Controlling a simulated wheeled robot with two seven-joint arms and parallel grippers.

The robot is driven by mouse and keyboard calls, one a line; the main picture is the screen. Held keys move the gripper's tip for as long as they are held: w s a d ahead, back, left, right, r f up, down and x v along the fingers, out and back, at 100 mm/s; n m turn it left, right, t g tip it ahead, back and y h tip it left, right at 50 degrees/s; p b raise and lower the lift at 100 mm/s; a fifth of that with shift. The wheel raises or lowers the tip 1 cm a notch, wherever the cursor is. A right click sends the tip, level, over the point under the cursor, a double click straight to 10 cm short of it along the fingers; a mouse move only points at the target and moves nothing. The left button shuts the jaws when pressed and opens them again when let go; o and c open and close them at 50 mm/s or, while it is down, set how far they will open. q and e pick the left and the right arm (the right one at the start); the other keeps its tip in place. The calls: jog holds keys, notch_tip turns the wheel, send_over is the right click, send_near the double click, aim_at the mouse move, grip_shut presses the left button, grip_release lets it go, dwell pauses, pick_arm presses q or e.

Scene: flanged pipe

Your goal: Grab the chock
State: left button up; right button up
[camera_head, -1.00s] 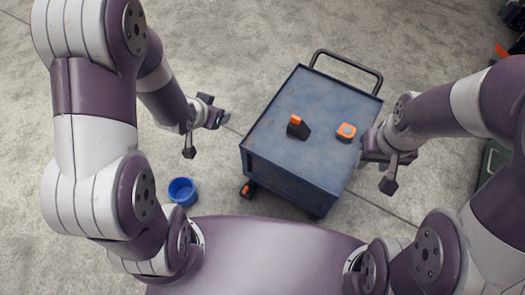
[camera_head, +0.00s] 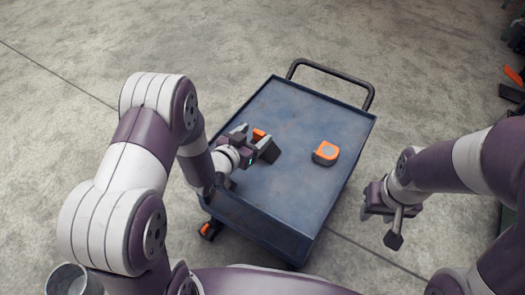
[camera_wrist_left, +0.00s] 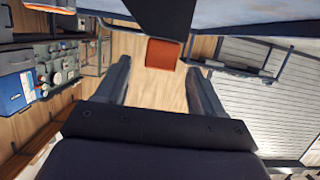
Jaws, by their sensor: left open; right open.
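The chock (camera_head: 269,151), a black wedge with an orange end, sits on the blue cart top, left of its middle. My left gripper (camera_head: 250,145) is over the cart at the chock's left side, partly hiding it. In the left wrist view the open fingers (camera_wrist_left: 163,78) point at the chock's orange end (camera_wrist_left: 163,53), and its dark body (camera_wrist_left: 160,14) shows above that. Whether the fingers touch it I cannot tell. My right gripper (camera_head: 380,213) is open and empty, off the cart's right side.
The blue cart (camera_head: 285,205) has a raised rim and a black handle (camera_head: 335,76) at its far end. An orange and grey tape measure (camera_head: 326,153) lies right of the chock. The rest of the cart top is clear. Dark items with an orange piece (camera_head: 513,76) show at the far right.

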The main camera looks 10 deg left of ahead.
aim_at(257, 134)
pick_arm(q)
jog(key=x, duration=0.3)
jog(key=shift+f+b, duration=0.1)
jog(key=shift+b, duration=0.3)
grip_shut()
